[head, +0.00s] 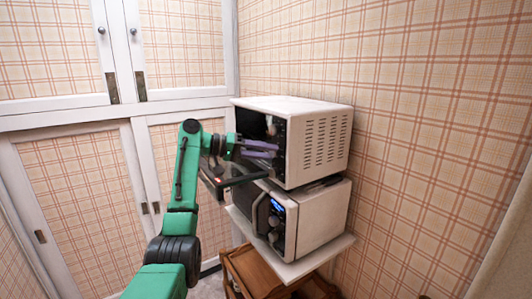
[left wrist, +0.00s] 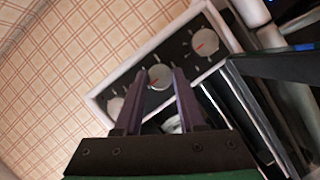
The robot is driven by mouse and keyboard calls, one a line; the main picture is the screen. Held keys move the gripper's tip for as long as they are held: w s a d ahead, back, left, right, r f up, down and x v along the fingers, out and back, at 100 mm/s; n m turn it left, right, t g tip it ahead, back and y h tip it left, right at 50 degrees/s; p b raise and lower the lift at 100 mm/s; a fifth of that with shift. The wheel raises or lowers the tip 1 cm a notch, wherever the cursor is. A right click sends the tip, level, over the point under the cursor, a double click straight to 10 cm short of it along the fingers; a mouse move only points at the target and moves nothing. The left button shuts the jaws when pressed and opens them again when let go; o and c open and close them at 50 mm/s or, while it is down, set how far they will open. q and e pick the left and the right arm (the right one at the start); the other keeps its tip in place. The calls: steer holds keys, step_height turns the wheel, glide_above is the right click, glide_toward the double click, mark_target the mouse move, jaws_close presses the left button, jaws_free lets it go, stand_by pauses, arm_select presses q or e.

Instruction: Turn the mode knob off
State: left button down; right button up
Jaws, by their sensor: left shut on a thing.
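The upper white oven (head: 318,140) stands on top of another appliance, with its dark control panel facing left. In the left wrist view the panel shows a row of round grey knobs with red marks: a middle knob (left wrist: 160,77), an upper right knob (left wrist: 205,42) and a lower left knob (left wrist: 115,106). I cannot read which is the mode knob. My left gripper (head: 274,150) reaches the panel. In the left wrist view its purple fingers (left wrist: 159,71) are on either side of the middle knob, shut on it. My right gripper is not in view.
The oven's dark door (head: 240,180) hangs open below my left gripper. A microwave (head: 318,217) with a blue display sits underneath, on a white-topped wooden cart (head: 300,265). White-framed plaid cupboard doors (head: 85,180) stand at left; a plaid wall is behind.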

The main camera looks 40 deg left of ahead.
arm_select(q)
steer(key=c, duration=0.5)
jaws_free()
steer(key=b+v, duration=0.4)
steer(key=v, duration=1)
steer(key=shift+s+a, duration=0.15)
steer(key=shift+s, duration=0.1)
